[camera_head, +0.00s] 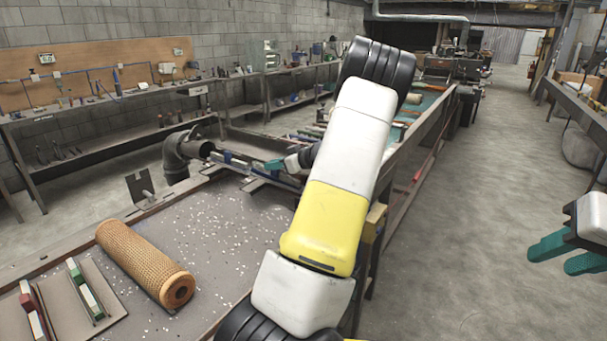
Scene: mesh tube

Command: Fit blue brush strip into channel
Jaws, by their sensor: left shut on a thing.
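My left gripper (272,164), with teal fingers, is beyond the near table, beside a narrow rail fixture. It is shut on a small dark blue piece (229,157), which looks like the blue brush strip and lies along the rail. The rail (248,174) looks like the channel. At this distance I cannot tell whether the strip sits in the channel or above it. My white and yellow arm hides the area right of the gripper. My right gripper (562,256) is at the right edge, over the floor, its teal fingers apart and nothing between them.
A tan mesh tube (145,262) lies on the speckled grey table (235,215). A holder with green, white and red pieces (86,289) is at the lower left. A dark elbow pipe (178,155) stands left of the rail. The floor at right is clear.

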